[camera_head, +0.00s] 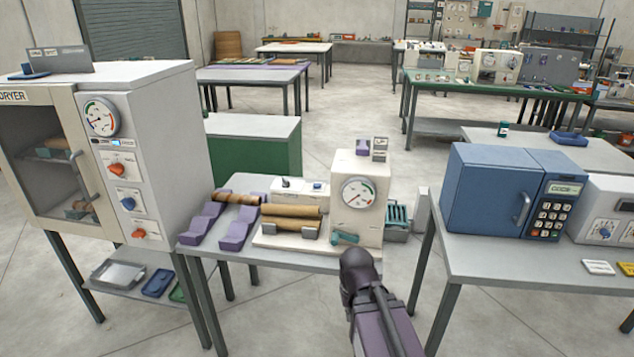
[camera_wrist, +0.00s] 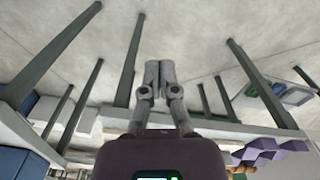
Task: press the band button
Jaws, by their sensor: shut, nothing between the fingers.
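The spiral winder (camera_head: 345,215) is a cream machine on the middle table, with a round gauge (camera_head: 358,193) on its upright housing and a brown roll (camera_head: 291,216) lying across its base. A low box behind the roll carries a dark knob (camera_head: 286,184) and a small blue part (camera_head: 317,186). A teal part (camera_head: 345,237) sits low on the housing front. I cannot tell which of these is the band button. My gripper (camera_wrist: 154,64) is shut and empty in the wrist view. In the head view my arm is in front of the table's right part and the fingertips are hidden.
Purple cradles (camera_head: 205,223) with another brown roll (camera_head: 236,198) stand left of the winder. The dryer (camera_head: 158,150) is at the left. A blue oven (camera_head: 487,195) stands on the right table. The wrist view shows floor and table legs (camera_wrist: 131,57).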

